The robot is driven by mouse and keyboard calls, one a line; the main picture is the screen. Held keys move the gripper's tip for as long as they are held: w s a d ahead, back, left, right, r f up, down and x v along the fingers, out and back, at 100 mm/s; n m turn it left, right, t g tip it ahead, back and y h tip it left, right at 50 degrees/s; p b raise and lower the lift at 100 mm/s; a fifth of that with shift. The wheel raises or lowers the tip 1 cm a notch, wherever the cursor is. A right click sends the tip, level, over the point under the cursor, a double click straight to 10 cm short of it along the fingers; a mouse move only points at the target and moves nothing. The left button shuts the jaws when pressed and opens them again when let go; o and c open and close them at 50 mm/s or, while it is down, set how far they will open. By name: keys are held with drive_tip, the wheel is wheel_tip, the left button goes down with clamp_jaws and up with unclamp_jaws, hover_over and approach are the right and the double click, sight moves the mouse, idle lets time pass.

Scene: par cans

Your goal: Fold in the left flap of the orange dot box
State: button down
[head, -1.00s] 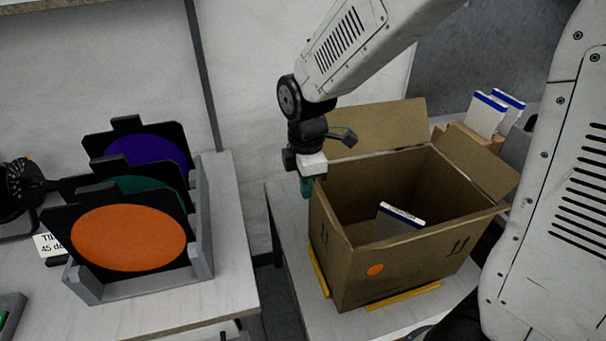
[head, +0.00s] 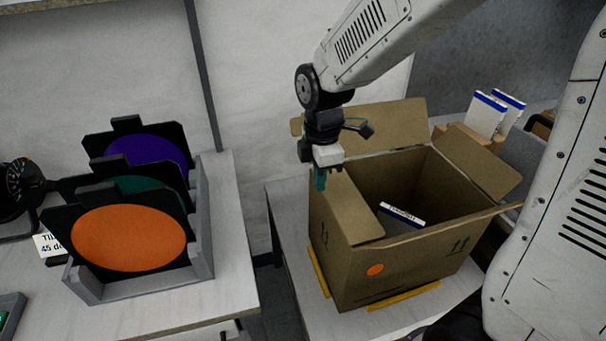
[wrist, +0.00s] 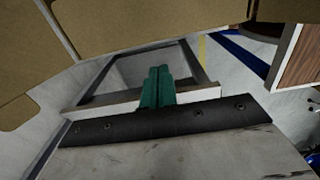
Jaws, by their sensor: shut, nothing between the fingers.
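The orange dot box (head: 410,268) is an open brown carton with an orange dot on its front wall. Its left flap (head: 348,205) leans inward over the left part of the opening. The back flap (head: 385,125) stands up, and the right flap (head: 478,165) is spread outward. My gripper (head: 320,182) is shut and empty, fingers down, at the left flap's outer side near the box's left edge; I cannot tell if it touches. In the wrist view its teal fingers (wrist: 157,86) are together, with cardboard above and to the left.
A white packet with a blue edge (head: 402,214) shows inside the box. The box stands on a pale table (head: 285,235) with yellow strips around its base. A rack with orange, green and purple discs (head: 130,238) stands on the left table. More white packets (head: 487,113) stand behind right.

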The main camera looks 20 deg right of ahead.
wheel_tip(320, 180, up, 11)
drive_tip(key=a, duration=0.1)
drive_tip(key=shift+a+f, duration=0.2)
drive_tip(key=shift+a, duration=0.1)
idle(0.4)
idle(0.4)
drive_tip(key=s+d+m, duration=0.3)
drive_tip(key=s+m, duration=0.3)
drive_tip(key=s+d+m, duration=0.3)
drive_tip(key=s+m, duration=0.3)
drive_tip(key=s, duration=0.1)
drive_tip(key=s+d+m, duration=0.3)
drive_tip(key=s+m, duration=0.2)
drive_tip(key=s, duration=0.2)
drive_tip(key=shift+s+d+r+m+t, duration=0.2)
drive_tip(key=shift+r+m+t, duration=0.2)
drive_tip(key=shift+s+d+r+t, duration=0.2)
drive_tip(key=shift+r+t, duration=0.1)
drive_tip(key=shift+r, duration=0.05)
